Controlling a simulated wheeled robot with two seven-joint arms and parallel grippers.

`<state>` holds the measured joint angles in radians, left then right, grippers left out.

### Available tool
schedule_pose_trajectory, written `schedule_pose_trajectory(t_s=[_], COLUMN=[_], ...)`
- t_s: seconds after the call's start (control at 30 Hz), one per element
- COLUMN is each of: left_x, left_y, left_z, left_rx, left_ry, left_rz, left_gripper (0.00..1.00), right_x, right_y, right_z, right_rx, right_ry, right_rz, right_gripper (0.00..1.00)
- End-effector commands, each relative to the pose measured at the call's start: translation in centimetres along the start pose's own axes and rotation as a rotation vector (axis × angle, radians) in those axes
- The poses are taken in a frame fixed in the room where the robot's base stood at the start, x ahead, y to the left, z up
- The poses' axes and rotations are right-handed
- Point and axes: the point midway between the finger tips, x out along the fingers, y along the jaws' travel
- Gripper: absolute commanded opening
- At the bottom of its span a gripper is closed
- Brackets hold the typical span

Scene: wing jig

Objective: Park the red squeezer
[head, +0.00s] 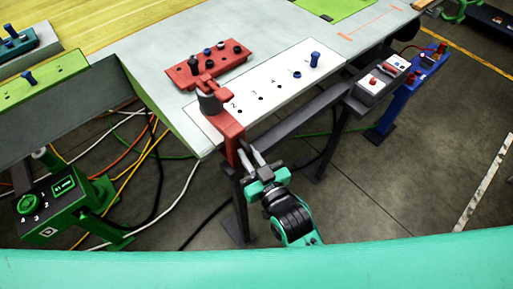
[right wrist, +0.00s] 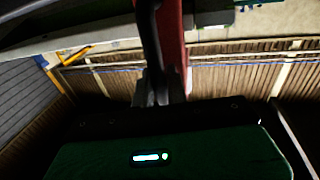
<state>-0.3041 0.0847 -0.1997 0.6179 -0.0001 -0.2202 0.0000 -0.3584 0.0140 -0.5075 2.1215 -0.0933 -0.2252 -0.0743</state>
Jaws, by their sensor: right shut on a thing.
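The red squeezer (head: 229,124) is a red bracket-shaped tool with a dark grey cylinder at its upper end. Its head is at the near left end of the white numbered strip (head: 262,95), hiding part of it. I cannot tell whether it touches the strip. My right gripper (head: 251,160) is shut on its lower end, beyond the table's front edge. In the right wrist view the squeezer's red body (right wrist: 172,45) runs up from between the dark finger tips (right wrist: 158,92). My left gripper is not in view.
A red block (head: 220,63) with dark pegs sits behind the strip. Blue pegs (head: 314,60) stand at the strip's right end. A grey button box (head: 374,82) and blue stand are to the right. A green control box (head: 47,208) and loose cables are at lower left.

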Motion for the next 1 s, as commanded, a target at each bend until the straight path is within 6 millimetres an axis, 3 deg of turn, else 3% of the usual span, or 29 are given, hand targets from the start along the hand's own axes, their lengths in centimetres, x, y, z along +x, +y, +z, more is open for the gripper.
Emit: schedule_pose_trajectory(t_s=[0.3,0.33,0.4,0.77,1.0], left_x=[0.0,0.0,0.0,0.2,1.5], left_y=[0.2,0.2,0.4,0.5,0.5], left_z=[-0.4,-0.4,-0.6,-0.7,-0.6], left_rx=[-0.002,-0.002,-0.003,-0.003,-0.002], left_ry=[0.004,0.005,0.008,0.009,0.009], left_rz=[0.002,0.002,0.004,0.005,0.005], left_gripper=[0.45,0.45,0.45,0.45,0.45], right_x=[-0.1,-0.1,0.0,-0.3,-3.5], right_y=[-0.4,-0.5,-0.4,-0.3,-0.3], right_z=[0.1,0.1,0.1,0.2,0.5], right_rx=[0.005,0.006,0.005,0.003,0.004], right_ry=[-0.002,-0.002,-0.002,-0.001,-0.003], right_rz=[-0.007,-0.007,-0.007,-0.004,-0.005], right_gripper=[0.00,0.18,0.32,0.32,0.32])
